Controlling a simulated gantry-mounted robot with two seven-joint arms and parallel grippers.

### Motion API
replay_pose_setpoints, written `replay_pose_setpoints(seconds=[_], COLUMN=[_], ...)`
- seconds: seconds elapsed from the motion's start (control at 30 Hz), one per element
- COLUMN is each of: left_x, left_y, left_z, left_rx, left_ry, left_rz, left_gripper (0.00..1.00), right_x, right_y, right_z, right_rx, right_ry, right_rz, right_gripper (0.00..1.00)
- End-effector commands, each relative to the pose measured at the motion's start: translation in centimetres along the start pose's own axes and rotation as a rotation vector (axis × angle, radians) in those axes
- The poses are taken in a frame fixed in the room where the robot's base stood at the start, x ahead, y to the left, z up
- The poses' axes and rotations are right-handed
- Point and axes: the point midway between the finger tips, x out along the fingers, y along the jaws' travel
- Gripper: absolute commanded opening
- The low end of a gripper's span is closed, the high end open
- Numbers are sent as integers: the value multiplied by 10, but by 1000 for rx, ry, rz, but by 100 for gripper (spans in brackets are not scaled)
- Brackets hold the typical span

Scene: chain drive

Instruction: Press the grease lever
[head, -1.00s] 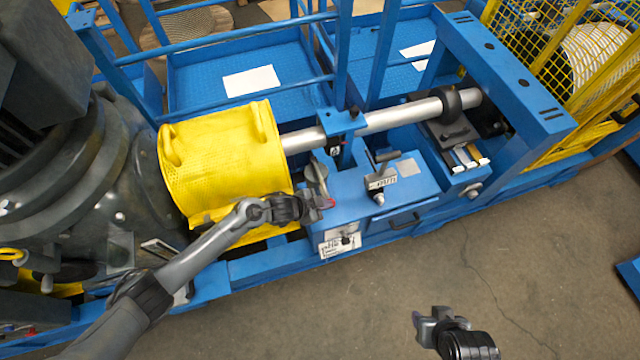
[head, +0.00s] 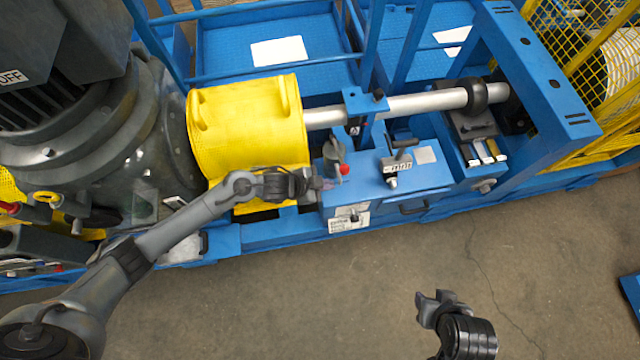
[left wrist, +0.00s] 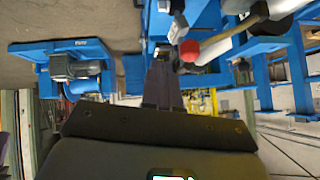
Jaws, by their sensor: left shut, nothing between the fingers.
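A lever with a red knob (head: 345,170) stands at the left end of the blue box (head: 425,182) in the head view; I take it as the grease lever. Its grey part rises behind the knob. In the left wrist view the red knob (left wrist: 189,50) sits on a slanted rod just beyond my fingers. My left gripper (head: 317,184) is shut and empty, just left of and below the knob, apparently apart from it. Its dark closed fingers show in the left wrist view (left wrist: 163,82). My right gripper (head: 434,300) hangs over the floor at the bottom; its jaw opening is unclear.
A yellow guard (head: 250,125) stands left of the lever, behind my left forearm. A T-handle (head: 398,160) and a small label sit on the box to the right. A silver shaft (head: 425,104) runs behind. The floor (head: 540,260) in front is clear.

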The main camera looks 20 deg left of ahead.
Motion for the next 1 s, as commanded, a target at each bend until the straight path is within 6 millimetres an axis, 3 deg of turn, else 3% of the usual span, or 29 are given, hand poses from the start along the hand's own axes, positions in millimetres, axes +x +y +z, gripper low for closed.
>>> replay_pose_setpoints(seconds=[0.3,1.0], left_x=[-25,-27], left_y=[3,3], left_z=[0,-1], left_rx=[0,0], left_ry=[1,1], left_rz=[0,0], left_gripper=[0,0], right_x=[0,0], right_y=[0,-2], right_z=[0,-1], right_rx=[1,9], right_ry=[1,3], right_rz=[-1,-6], right_gripper=[43,43])
